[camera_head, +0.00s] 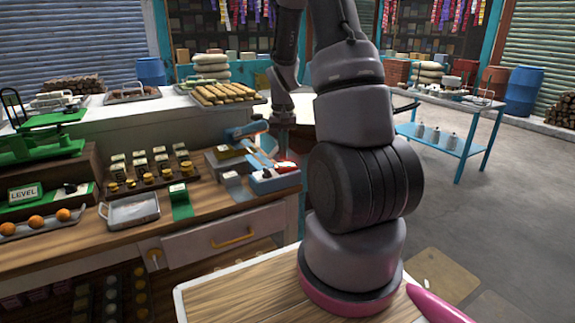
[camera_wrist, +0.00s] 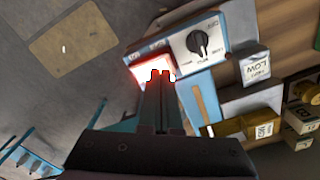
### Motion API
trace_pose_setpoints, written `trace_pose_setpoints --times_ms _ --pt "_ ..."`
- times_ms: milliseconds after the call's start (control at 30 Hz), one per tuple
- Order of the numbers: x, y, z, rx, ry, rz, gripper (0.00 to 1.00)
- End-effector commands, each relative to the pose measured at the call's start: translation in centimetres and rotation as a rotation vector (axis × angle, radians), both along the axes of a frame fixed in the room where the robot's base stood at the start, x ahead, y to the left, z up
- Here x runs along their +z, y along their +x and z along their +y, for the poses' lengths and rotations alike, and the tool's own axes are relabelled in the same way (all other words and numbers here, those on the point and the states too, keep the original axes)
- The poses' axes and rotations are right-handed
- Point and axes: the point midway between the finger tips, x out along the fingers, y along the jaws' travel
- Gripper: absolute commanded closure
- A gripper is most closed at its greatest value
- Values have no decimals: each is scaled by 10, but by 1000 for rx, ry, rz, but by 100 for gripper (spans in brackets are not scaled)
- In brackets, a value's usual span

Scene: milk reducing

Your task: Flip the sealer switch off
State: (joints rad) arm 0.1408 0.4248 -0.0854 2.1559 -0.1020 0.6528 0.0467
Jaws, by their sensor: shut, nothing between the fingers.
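The sealer is a blue box with a pale front panel (camera_wrist: 182,52) in the wrist view. A black dial (camera_wrist: 202,43) sits on its panel. Its red switch (camera_wrist: 143,73) glows brightly beside the dial. My gripper (camera_wrist: 161,76) is shut and empty, with its fingertips over the switch's edge, hiding part of it. I cannot tell whether they touch it. In the head view the sealer (camera_head: 268,183) stands at the right end of the wooden counter, with the red switch (camera_head: 286,166) on top. My gripper (camera_head: 284,150) points down just above it there.
A small "LOW" block (camera_wrist: 256,69) stands beside the sealer. A green stand (camera_head: 181,203), a metal tray (camera_head: 132,210) and several small jars share the counter (camera_head: 228,202). A bread tray (camera_head: 225,97) sits behind. Open floor lies right of the counter.

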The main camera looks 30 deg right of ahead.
Motion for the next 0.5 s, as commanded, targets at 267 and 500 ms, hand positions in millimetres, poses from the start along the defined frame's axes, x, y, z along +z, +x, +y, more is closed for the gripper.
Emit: trace_pose_setpoints --times_ms 267,500 --pt "-5 0 0 0 1 2 100" --pt "-8 0 0 0 0 1 100"
